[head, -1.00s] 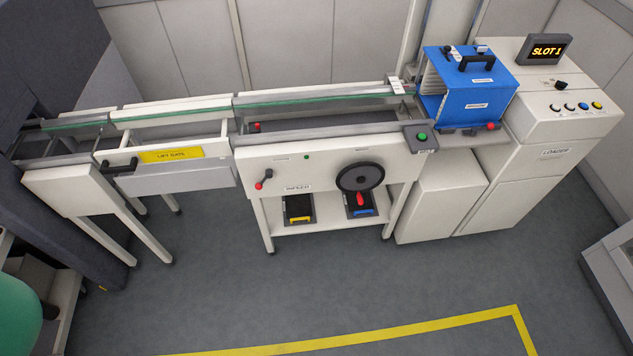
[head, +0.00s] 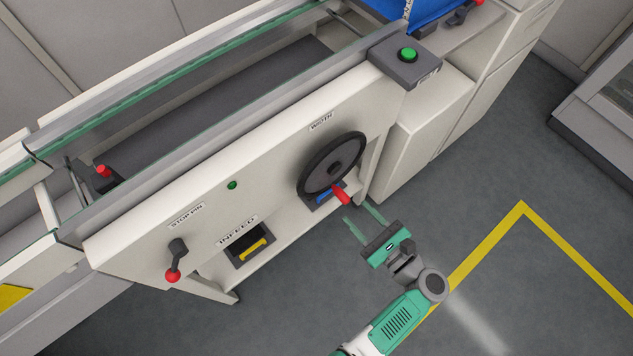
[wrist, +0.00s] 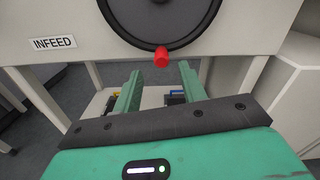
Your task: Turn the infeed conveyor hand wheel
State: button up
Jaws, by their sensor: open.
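The black hand wheel (head: 333,164) is on the front panel of the infeed conveyor (head: 270,150), below the WIDTH label. Its red handle (head: 341,194) sticks out at the wheel's lower edge. My green gripper (head: 367,222) is open and empty, just below and to the right of the handle in the head view. In the wrist view the wheel (wrist: 160,14) is at the top, and its red handle (wrist: 161,57) shows beyond and slightly above the gap between my fingers (wrist: 158,85). The fingers do not appear to touch it.
A red-knobbed stop pin lever (head: 175,262) is at the panel's left. A green button box (head: 407,60) is at the upper right corner. A shelf below holds a yellow-marked black tray (head: 249,246). The floor (head: 480,270) in front is open, with a yellow line.

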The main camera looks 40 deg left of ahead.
aim_at(342, 195)
jog(key=shift+d, duration=0.1)
jog(key=b+x, duration=0.2)
jog(key=x, duration=0.5)
jog(key=shift+w, duration=0.1)
jog(key=shift+r, duration=0.1)
grip_shut()
